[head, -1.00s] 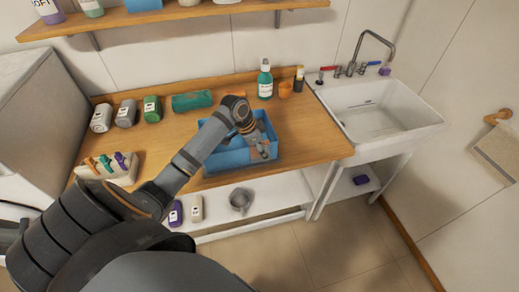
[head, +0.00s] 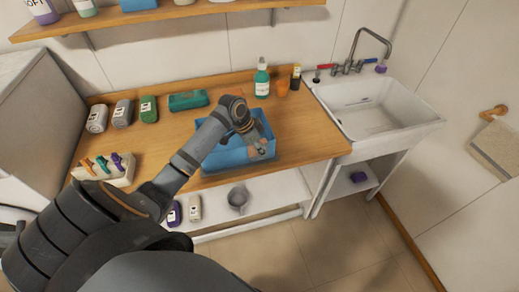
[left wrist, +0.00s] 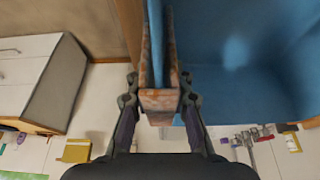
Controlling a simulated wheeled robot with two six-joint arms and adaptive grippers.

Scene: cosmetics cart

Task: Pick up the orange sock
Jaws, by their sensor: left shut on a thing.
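The orange sock shows in the left wrist view as a mottled orange-brown piece (left wrist: 158,98) between my fingers, on both sides of a thin blue wall of the blue bin. My left gripper (head: 260,150) is at the front right of the blue bin (head: 225,158) on the wooden counter. It is shut on the sock, which also shows as a small pinkish-orange patch (head: 254,154) in the head view. My left gripper also shows in the left wrist view (left wrist: 158,108). My left forearm hides part of the bin. My right gripper is not in view.
A teal bottle (head: 262,80), an orange cup (head: 282,88) and a dark bottle (head: 296,77) stand behind the bin. A green box (head: 188,100) and several containers stand at the back left. The white sink (head: 365,105) is at the right. The counter's middle left is clear.

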